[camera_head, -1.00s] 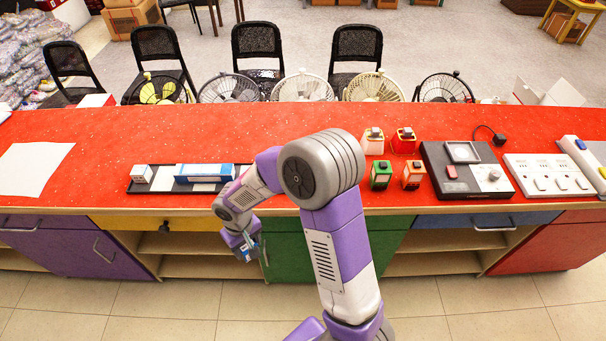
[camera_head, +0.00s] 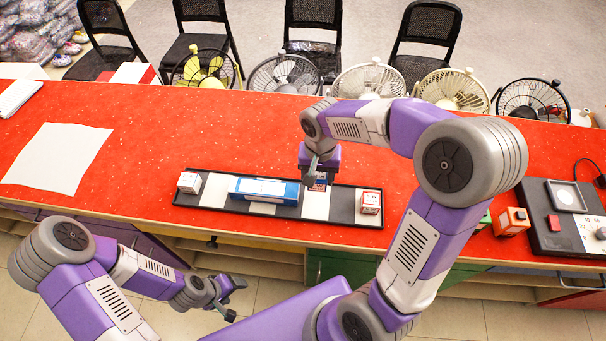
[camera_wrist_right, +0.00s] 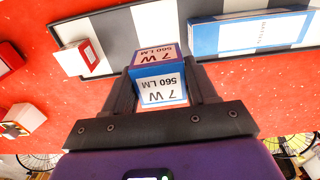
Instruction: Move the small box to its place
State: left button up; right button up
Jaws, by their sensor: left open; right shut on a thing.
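My right gripper (camera_head: 317,176) is shut on a small box (camera_wrist_right: 160,88) marked "7 W 560 LM", with white, blue and purple faces. In the head view it is over the right half of a long black tray (camera_head: 337,223) with black and white fields. Most of the held box is hidden there by the gripper. In the tray are a small white box (camera_head: 189,182) at the left, a long blue box (camera_head: 265,191) left of centre and a white-and-red box (camera_head: 371,202) at the right end. My left gripper (camera_head: 229,300) is open and empty, low in front of the counter.
The red counter (camera_head: 140,150) carries a white sheet (camera_head: 57,158) at the left. An orange box (camera_head: 511,222) and a black panel (camera_head: 548,236) stand at the right. Several fans and black chairs line the far side.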

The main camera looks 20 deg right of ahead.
aim_at(318, 186)
jog(key=f+b, duration=0.1)
jog(key=f, duration=0.4)
jog(key=shift+s+d+b, duration=0.1)
jog(key=shift+s+b, duration=0.1)
jog(key=shift+b, duration=0.15)
notch_tip(318, 186, down, 4)
jog(key=shift+f+b, duration=0.25)
jog(key=shift+b, duration=0.4)
jog(key=shift+w, duration=0.15)
jog(key=shift+f, duration=0.1)
jog(key=shift+f, duration=0.15)
jog(key=o, duration=0.8)
jog(key=shift+r, duration=0.2)
